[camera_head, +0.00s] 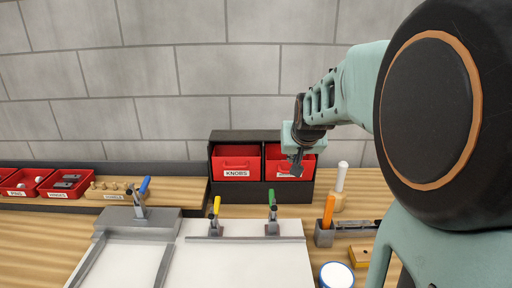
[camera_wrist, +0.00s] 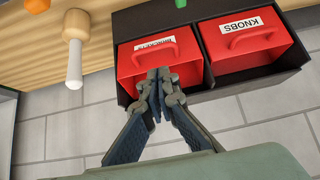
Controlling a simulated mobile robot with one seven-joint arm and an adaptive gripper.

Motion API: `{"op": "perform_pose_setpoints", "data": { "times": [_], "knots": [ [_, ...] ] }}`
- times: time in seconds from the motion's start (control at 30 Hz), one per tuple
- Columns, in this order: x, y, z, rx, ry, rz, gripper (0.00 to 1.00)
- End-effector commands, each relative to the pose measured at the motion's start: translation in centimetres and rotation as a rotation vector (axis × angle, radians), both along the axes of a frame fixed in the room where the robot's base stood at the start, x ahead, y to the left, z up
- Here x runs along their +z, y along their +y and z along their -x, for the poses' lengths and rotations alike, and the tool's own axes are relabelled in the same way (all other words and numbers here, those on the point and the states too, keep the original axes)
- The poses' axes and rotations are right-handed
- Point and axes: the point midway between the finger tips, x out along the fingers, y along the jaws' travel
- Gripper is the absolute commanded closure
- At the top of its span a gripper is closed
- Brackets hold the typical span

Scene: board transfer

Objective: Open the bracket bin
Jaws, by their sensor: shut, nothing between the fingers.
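The bracket bin is a red drawer (camera_wrist: 188,66) with a red handle and a white label, its lettering partly hidden, in the wrist view. In the head view it is the right-hand red bin (camera_head: 272,157) of a black cabinet (camera_head: 238,194), largely behind my gripper. It appears to sit inside its slot. My gripper (camera_wrist: 160,74) is shut and empty, its fingertips at the bin's front close by the handle. I cannot tell whether they touch. In the head view my gripper (camera_head: 296,169) is in front of the bin and hides part of its label.
The red KNOBS bin (camera_head: 236,161) is beside it. A white-handled tool (camera_head: 342,177) and an orange-handled tool (camera_head: 328,211) stand to the right. A pale board (camera_head: 250,262) with clamps lies in front. Small red bins (camera_head: 65,183) stand at left. A grey block wall is behind.

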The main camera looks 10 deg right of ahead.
Motion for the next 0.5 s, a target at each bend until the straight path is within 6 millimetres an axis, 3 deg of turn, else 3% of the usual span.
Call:
{"op": "perform_pose_setpoints", "data": {
  "times": [0.2, 0.5],
  "knots": [
    [-2.9, -0.6, -2.4, -0.004, 0.004, 0.0, 1.0],
    [-5.5, -1.1, -4.9, -0.001, 0.001, 0.001, 1.0]
  ]
}}
